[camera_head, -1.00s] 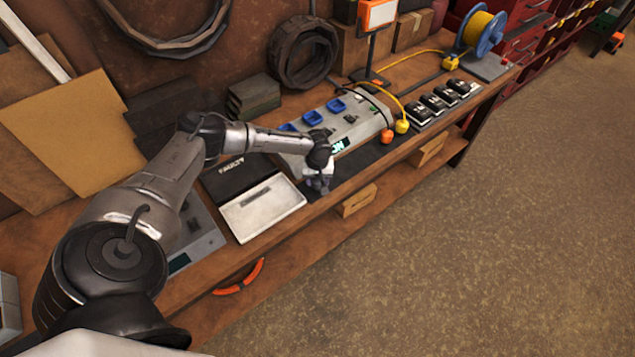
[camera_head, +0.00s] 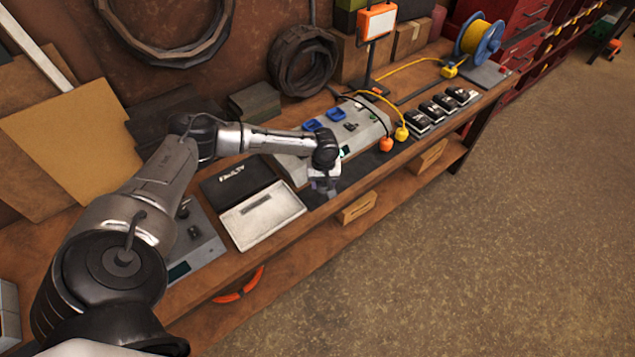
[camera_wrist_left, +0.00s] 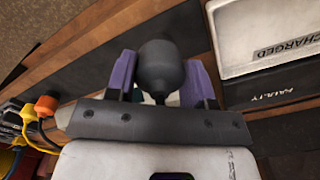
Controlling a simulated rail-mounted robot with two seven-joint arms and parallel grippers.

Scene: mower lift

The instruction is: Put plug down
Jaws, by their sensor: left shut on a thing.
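My left gripper (camera_head: 324,186) is at the front of the workbench, just right of the white tray. In the left wrist view its purple fingers (camera_wrist_left: 160,82) are shut on a dark grey, rounded plug (camera_wrist_left: 160,62). The plug's far end is hidden. An orange plug (camera_head: 386,144) and a yellow plug (camera_head: 402,133) rest to the right, by the grey device (camera_head: 370,120) with blue sockets. My right gripper does not show.
The white tray marked CHARGED (camera_head: 262,214) and the black tray marked FAULTY (camera_head: 236,182) lie left of the gripper. Several black battery-like blocks (camera_head: 432,112) line the bench to the right. A dark mat strip (camera_head: 355,172) near the front edge is mostly bare.

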